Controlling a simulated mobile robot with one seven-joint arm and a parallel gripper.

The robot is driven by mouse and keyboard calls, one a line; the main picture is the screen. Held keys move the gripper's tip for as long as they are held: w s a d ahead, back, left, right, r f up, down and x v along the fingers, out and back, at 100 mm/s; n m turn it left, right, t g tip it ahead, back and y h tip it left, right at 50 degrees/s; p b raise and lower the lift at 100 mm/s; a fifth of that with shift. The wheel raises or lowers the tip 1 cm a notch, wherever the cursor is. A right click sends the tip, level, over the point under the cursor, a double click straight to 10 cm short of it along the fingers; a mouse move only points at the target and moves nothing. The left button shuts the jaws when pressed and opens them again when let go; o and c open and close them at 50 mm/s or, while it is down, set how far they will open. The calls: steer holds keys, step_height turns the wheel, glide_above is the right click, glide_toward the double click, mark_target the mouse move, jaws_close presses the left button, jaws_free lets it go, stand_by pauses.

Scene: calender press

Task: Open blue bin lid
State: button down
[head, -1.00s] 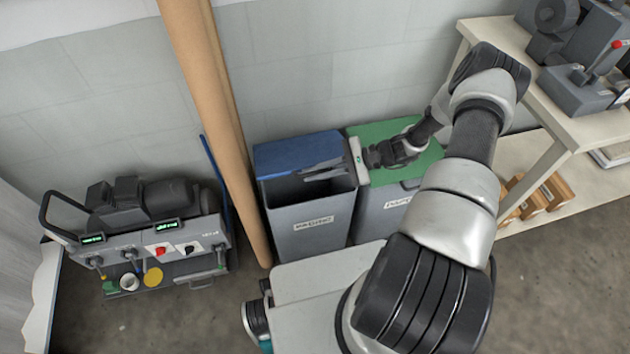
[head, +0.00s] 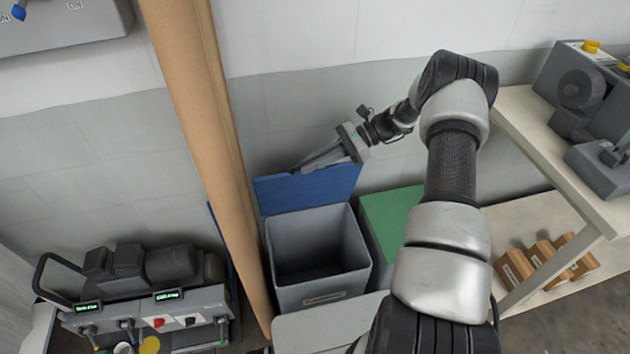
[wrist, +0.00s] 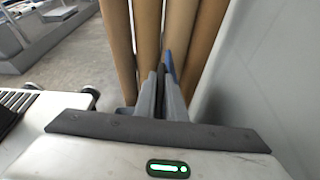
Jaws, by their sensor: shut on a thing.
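The blue lid (head: 315,187) stands raised, close to upright, along the back edge of its grey bin (head: 322,299). The bin is open on top and its dark inside shows. My gripper (head: 303,166) is at the lid's upper edge, with its fingers pointing left, and is shut on the lid. In the wrist view the fingers (wrist: 164,92) are close together, with a narrow strip of blue at their tips. The exact contact is partly hidden by the fingers.
A bin with a shut green lid (head: 392,222) stands right of the open one. A tall brown roll (head: 205,130) leans just left of it. A table (head: 545,145) with machines is at the right, and a grey machine (head: 150,290) at the lower left. The wall is close behind.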

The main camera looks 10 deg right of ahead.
steer(key=shift+w+r, duration=0.2)
steer(key=shift+w, duration=0.75)
steer(key=c, duration=2.1)
jaws_free()
steer(key=s+v, duration=0.1)
steer(key=v, duration=1.6)
steer(key=shift+w+d, duration=0.3)
steer(key=shift+w, duration=0.2)
